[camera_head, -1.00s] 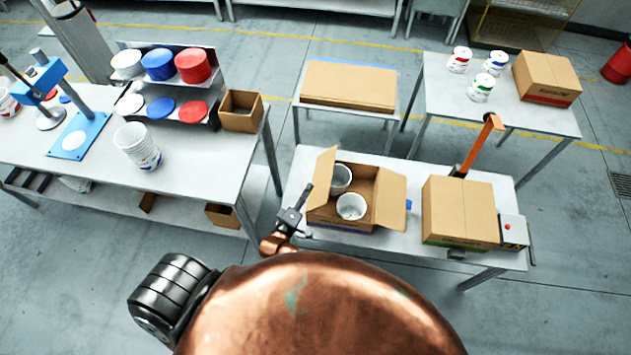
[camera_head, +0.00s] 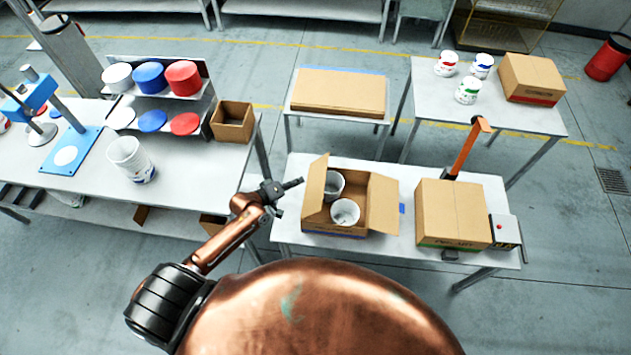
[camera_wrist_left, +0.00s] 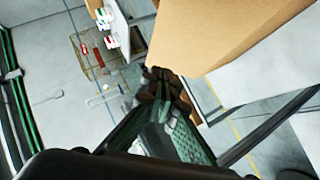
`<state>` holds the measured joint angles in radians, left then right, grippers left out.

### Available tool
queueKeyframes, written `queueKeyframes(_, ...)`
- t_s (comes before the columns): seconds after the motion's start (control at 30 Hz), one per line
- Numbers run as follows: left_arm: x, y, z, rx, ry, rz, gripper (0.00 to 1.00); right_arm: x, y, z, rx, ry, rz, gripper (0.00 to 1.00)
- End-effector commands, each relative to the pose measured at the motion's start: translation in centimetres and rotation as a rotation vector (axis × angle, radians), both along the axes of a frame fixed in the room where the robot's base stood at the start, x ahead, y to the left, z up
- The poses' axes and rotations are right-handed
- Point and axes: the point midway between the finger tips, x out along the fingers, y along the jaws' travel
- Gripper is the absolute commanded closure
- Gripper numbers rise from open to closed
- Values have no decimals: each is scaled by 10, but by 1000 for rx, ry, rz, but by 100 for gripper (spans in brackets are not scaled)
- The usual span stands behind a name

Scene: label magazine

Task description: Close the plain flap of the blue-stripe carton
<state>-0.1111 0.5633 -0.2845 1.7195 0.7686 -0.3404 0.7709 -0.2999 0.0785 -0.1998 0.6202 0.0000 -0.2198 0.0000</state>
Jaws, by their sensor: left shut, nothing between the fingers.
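The open carton (camera_head: 334,226) stands on the front table, with a thin blue stripe low on its front side. Its left flap (camera_head: 315,187) stands up, and its right flap (camera_head: 383,204) is swung outward to the right. Two white tubs (camera_head: 345,212) are inside. Which flap is plain, I cannot tell. My left gripper (camera_head: 297,184) is shut and empty, just left of the left flap, pointing right at it with a small apparent gap. In the left wrist view a large cardboard face (camera_wrist_left: 215,35) fills the upper right beyond the fingers (camera_wrist_left: 158,76). My right gripper is not in view.
Flat cardboard (camera_head: 339,92) lies on the table behind. The floor between the tables is open.

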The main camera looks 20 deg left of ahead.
Motion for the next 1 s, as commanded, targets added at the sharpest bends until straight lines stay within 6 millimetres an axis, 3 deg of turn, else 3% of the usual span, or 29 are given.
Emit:
queueKeyframes(0.3, 52, -25, -28, -2, 1, 1, 100, 0, -2, 5, -2, 0, 1, 100)
queueKeyframes(0.53, 57, -45, -45, -1, -1, 1, 100, 1, -2, 11, -2, 0, 1, 100)
queueKeyframes(1.0, 58, -50, -50, 0, -1, 0, 100, 0, -2, 11, -2, 0, 1, 100)
